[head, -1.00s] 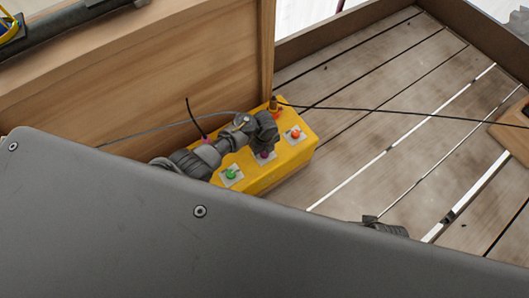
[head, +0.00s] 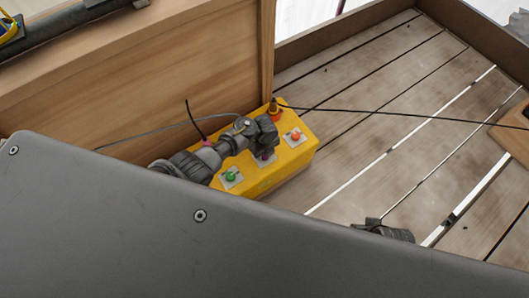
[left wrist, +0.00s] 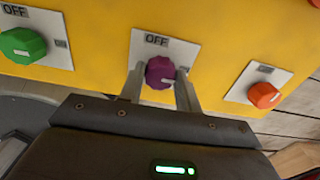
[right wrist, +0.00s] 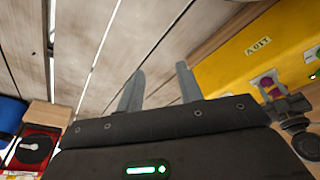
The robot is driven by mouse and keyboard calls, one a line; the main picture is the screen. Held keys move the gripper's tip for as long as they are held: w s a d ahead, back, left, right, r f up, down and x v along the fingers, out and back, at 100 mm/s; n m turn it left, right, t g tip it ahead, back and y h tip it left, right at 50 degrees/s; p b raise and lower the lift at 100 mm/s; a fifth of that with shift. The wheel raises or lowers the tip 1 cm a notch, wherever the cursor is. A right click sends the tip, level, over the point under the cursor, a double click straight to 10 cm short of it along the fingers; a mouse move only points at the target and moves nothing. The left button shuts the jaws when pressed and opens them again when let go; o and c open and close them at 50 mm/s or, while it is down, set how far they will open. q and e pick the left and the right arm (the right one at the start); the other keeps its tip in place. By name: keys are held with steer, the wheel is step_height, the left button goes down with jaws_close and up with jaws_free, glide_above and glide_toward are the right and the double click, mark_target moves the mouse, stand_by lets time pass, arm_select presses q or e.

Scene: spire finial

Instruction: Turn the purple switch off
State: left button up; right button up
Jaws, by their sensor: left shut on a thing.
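The purple switch (left wrist: 160,73) is a round knob on a white plate marked OFF, on a yellow box (left wrist: 95,20). Its pale mark lies roughly sideways, to the right of the knob's middle. My left gripper (left wrist: 158,84) has a finger on each side of the knob and is shut on it. In the head view the left gripper (head: 265,150) reaches over the yellow box (head: 290,157) and mostly hides the purple switch. My right gripper (right wrist: 158,88) is open and empty, over the slatted floor, away from the box.
A green knob (left wrist: 22,45) and an orange knob (left wrist: 264,95) flank the purple one. A wooden panel (head: 190,80) stands behind the box. Thin cables run from it. A red item (right wrist: 35,148) and a wooden block (right wrist: 45,117) lie on the slatted floor (head: 380,110), which is mostly clear.

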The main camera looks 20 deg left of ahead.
arm_select(q)
steer(key=shift+r+n+p, duration=0.15)
steer(key=shift+n+p, duration=0.55)
steer(key=shift+n, duration=0.4)
steer(key=n+p, duration=0.1)
steer(key=n, duration=0.1)
steer(key=shift+n, duration=0.4)
steer(key=n+p, duration=0.1)
steer(key=n, duration=0.1)
steer(key=shift+n, duration=0.3)
steer(key=n+p, duration=0.1)
steer(key=n, duration=0.3)
steer(key=shift+n, duration=0.3)
steer(key=n, duration=0.3)
steer(key=shift+p, duration=0.35)
steer(key=shift+n, duration=1.3)
arm_select(e)
step_height(320, 180, down, 12)
steer(key=s, duration=0.2)
steer(key=shift+s+d+g, duration=0.25)
steer(key=shift+g, duration=0.15)
steer(key=shift+s+f, duration=0.2)
